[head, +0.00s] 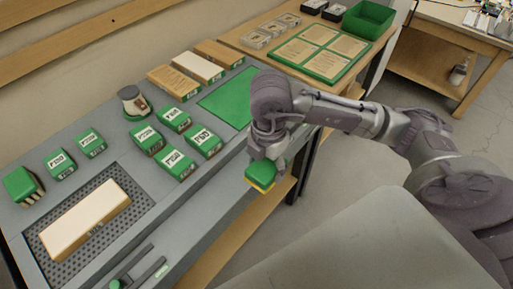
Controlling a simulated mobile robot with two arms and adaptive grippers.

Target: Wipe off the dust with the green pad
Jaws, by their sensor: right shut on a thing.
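My right gripper (268,150) comes in from the right and points down at the bench's front edge. It is shut on a green pad (264,172) with a yellow underside. The pad is held at or just beyond the front edge of the grey bench top (200,190); I cannot tell whether it touches anything. No dust can be made out at this size. A pale wooden block (85,217) lies on a dark perforated plate (60,240) at the left. My left gripper is not in view.
Several green-and-white labelled blocks (174,163) stand mid-bench, near a small round pot (133,102). A green mat (228,98) lies flat and bare behind my gripper. Wooden boards (174,82) lie along the back. A green bin (368,20) stands at the far right.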

